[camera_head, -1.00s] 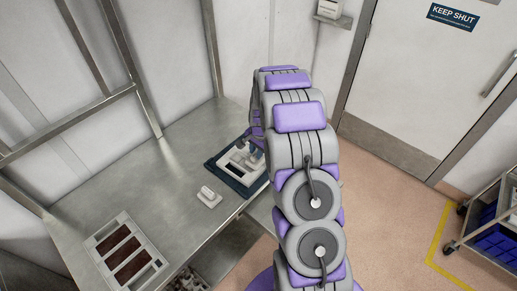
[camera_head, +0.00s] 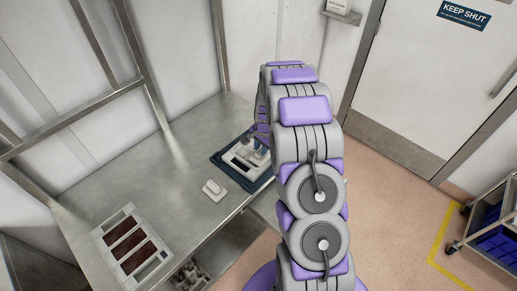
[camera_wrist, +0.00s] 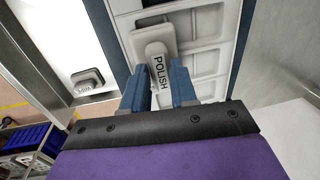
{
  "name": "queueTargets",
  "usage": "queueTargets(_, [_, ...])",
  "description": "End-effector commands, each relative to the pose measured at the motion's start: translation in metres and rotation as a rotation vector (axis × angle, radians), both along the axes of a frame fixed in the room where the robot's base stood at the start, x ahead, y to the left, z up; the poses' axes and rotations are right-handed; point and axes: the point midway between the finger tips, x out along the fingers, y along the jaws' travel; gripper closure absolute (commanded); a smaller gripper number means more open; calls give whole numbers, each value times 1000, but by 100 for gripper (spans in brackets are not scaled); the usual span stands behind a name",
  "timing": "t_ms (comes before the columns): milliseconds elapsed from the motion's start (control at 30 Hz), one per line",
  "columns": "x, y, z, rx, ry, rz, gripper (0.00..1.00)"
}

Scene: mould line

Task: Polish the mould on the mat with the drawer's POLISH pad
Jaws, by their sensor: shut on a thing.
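The pale grey POLISH pad (camera_wrist: 156,62) is between the blue fingers of my gripper (camera_wrist: 161,88), which is shut on it. In the wrist view the pad lies over the left part of the pale mould (camera_wrist: 205,28), which has several recesses. I cannot tell whether pad and mould touch. The mould (camera_head: 243,160) lies on the dark blue mat (camera_head: 232,174) on the steel bench. In the head view my arm hides part of the mould and most of my gripper. The mat's edge also shows in the wrist view (camera_wrist: 240,45).
A tray with dark brown recesses (camera_head: 110,231) lies at the bench's front left. A blue-crate trolley (camera_head: 497,240) stands at the right.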

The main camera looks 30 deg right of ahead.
Motion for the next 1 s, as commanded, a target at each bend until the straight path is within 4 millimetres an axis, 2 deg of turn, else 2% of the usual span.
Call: queueTargets(1000, [16, -39, 1, 0, -1, -1, 97])
